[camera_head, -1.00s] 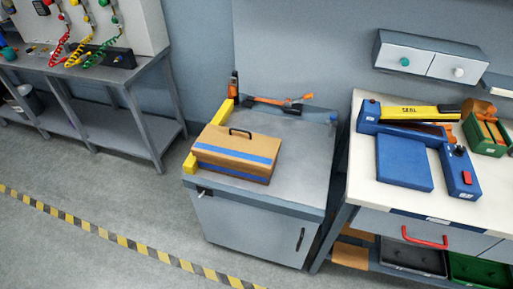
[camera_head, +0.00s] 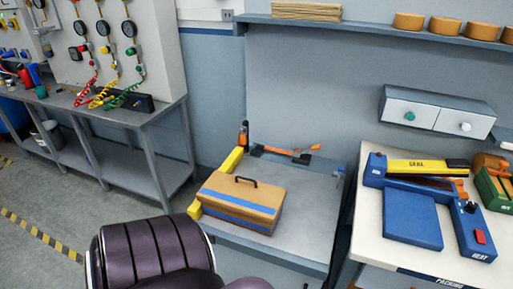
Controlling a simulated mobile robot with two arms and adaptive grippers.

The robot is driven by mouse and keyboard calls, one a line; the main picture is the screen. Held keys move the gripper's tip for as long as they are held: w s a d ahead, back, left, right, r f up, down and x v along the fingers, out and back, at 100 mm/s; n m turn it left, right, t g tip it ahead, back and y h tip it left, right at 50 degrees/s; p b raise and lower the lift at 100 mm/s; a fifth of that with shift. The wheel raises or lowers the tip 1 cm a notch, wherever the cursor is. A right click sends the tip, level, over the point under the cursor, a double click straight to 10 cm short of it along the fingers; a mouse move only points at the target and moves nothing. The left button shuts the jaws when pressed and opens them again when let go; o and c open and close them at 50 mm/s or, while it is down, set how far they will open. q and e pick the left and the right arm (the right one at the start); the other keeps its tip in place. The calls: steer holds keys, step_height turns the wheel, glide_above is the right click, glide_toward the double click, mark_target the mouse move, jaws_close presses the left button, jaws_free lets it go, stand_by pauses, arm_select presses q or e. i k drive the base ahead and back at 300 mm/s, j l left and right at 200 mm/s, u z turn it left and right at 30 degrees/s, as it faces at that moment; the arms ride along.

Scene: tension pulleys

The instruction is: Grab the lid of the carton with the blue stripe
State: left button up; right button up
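The carton (camera_head: 238,212) is a brown box with a blue stripe along its front. It sits on the grey top of a cabinet near the middle of the view. Its lid (camera_head: 246,191) is on top, appears closed, and carries a dark handle (camera_head: 245,181). Neither of my grippers is in view.
A yellow bar (camera_head: 231,161) runs along the cabinet top's (camera_head: 287,240) left side, with an orange-handled tool (camera_head: 284,152) behind. A dark padded chair-like shape (camera_head: 150,255) fills the lower left foreground. A blue sealer (camera_head: 411,220) stands on the right bench.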

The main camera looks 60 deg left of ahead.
mark_target(248, 197)
steer(key=j+z, duration=0.15)
steer(key=j, duration=0.3)
steer(key=k+j+z, duration=0.1)
steer(key=j, duration=0.3)
steer(key=k+j+z, duration=0.15)
steer(key=j, duration=0.3)
steer(key=k+j+z, duration=0.1)
steer(key=j, duration=0.3)
steer(key=k+j+z, duration=0.15)
steer(key=j, duration=0.25)
